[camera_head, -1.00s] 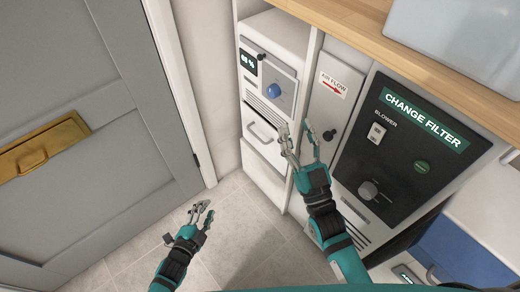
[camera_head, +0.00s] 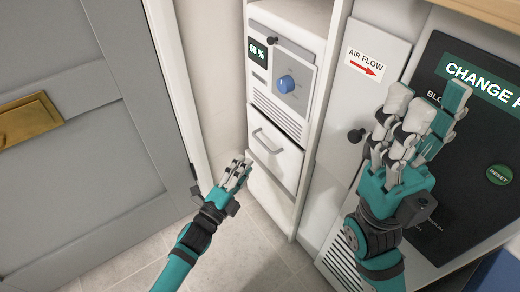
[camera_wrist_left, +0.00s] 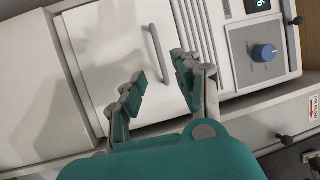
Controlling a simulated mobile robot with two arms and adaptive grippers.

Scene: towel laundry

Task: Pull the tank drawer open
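The tank drawer (camera_head: 285,165) is a white front with a pale bar handle (camera_head: 268,141), set in the narrow white unit below a slotted vent. It looks flush with the unit. The drawer front also fills much of the left wrist view (camera_wrist_left: 115,65), with its handle (camera_wrist_left: 156,43) upright there. My left gripper (camera_head: 240,168) is open and empty, just in front of the drawer and below-left of the handle. In the left wrist view its fingers (camera_wrist_left: 160,78) are spread with the handle beyond them, apart from it. My right gripper (camera_head: 428,95) is open and empty before the dark panel.
Above the drawer is a control panel with a blue knob (camera_head: 287,83) and a small display (camera_head: 258,49). To the right are an air-flow panel (camera_head: 350,100) with a black knob and a dark filter panel (camera_head: 490,130). A grey door (camera_head: 110,150) stands left; floor (camera_head: 140,262) is free.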

